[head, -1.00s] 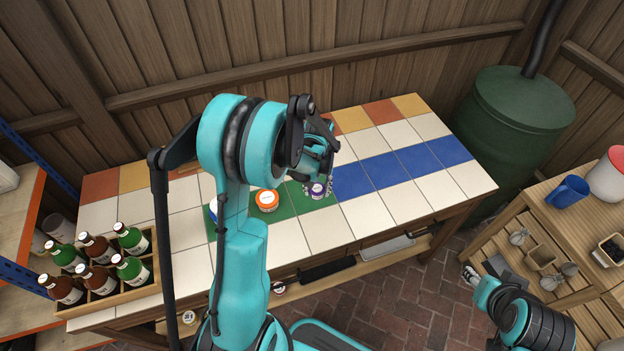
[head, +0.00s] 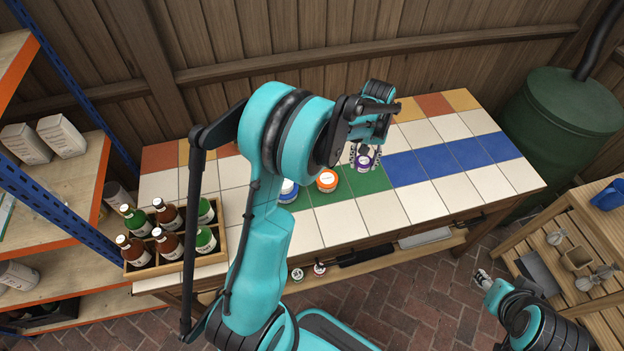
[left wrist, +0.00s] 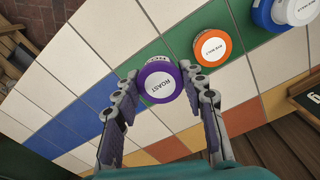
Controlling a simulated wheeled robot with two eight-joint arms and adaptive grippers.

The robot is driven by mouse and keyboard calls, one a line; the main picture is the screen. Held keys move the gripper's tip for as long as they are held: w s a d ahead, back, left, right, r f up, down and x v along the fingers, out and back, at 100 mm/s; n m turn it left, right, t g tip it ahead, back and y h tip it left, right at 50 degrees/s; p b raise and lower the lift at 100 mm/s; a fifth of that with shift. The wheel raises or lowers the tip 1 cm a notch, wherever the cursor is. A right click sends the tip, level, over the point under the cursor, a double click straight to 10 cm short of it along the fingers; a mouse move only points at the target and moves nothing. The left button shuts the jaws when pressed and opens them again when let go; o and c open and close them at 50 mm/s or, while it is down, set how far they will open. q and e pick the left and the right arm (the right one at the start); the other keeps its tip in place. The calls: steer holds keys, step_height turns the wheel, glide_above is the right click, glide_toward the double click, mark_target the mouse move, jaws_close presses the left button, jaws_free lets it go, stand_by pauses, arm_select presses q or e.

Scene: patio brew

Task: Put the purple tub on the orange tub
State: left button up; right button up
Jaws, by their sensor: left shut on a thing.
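The purple tub (head: 364,162), with a white label on its lid, is between the fingers of my left gripper (head: 366,153). The left wrist view shows the fingers (left wrist: 165,98) closed on both sides of the purple tub (left wrist: 160,82). It looks lifted a little above the tiles, though the gap is hard to judge. The orange tub (head: 327,181) stands upright on the green tiles, just left of the purple one and apart from it. It also shows in the left wrist view (left wrist: 213,47). My right gripper (head: 482,279) is low at the right, too small to read.
A blue tub (head: 289,191) stands left of the orange tub, partly hidden by my left arm. A wooden crate of bottles (head: 180,262) is at the table's left end. The blue and white tiles (head: 437,163) to the right are clear.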

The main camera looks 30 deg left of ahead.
arm_select(q)
steer(key=a+f+b, duration=0.1)
steer(key=a+f, duration=0.1)
steer(key=a, duration=0.1)
steer(key=s+a+f+b, duration=0.1)
steer(key=a+f, duration=0.1)
steer(key=a, duration=0.2)
steer(key=s+a+f+b, duration=0.1)
steer(key=a+f, duration=0.2)
steer(key=shift+s+a, duration=0.2)
steer(key=shift+a, duration=0.15)
step_height(320, 180, down, 3)
steer(key=shift+f+b, duration=0.2)
steer(key=shift+b, duration=0.55)
steer(key=shift+f, duration=0.25)
steer(key=shift+f, duration=0.15)
steer(key=o, duration=1.1)
steer(key=shift+o, duration=0.2)
